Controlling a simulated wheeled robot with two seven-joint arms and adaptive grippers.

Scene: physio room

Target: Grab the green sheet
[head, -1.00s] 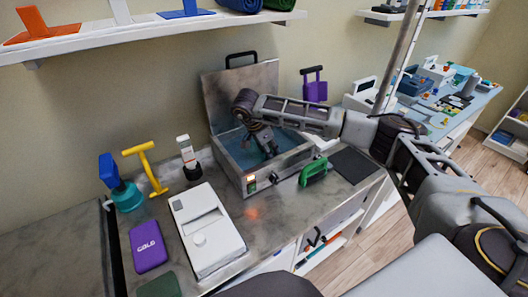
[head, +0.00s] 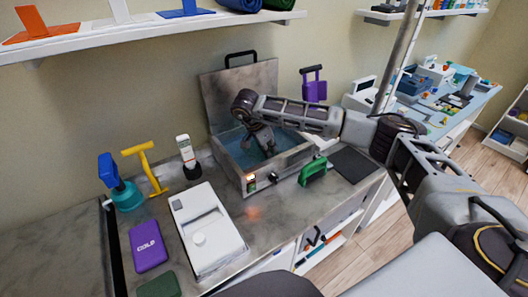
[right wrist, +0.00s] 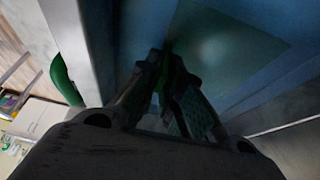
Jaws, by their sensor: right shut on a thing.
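The green sheet (right wrist: 228,52) lies under the bluish water in the open metal bath and shows as a flat, dim teal-green panel in the right wrist view. My right gripper (head: 267,149) reaches down into the bath. In the right wrist view its fingertips (right wrist: 168,62) are close together at the sheet's near edge, with dark green between them, shut on the sheet. The grip itself is dim and partly hidden by the fingers. In the head view the sheet cannot be made out. My left gripper is not in view.
The metal bath (head: 240,179) has a raised lid (head: 235,90) behind it. A green-handled thing (head: 313,171) stands by its front right corner, near a dark pad (head: 353,165). A white device (head: 207,232) and purple pack (head: 148,246) lie left. A shelf (head: 150,37) hangs above.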

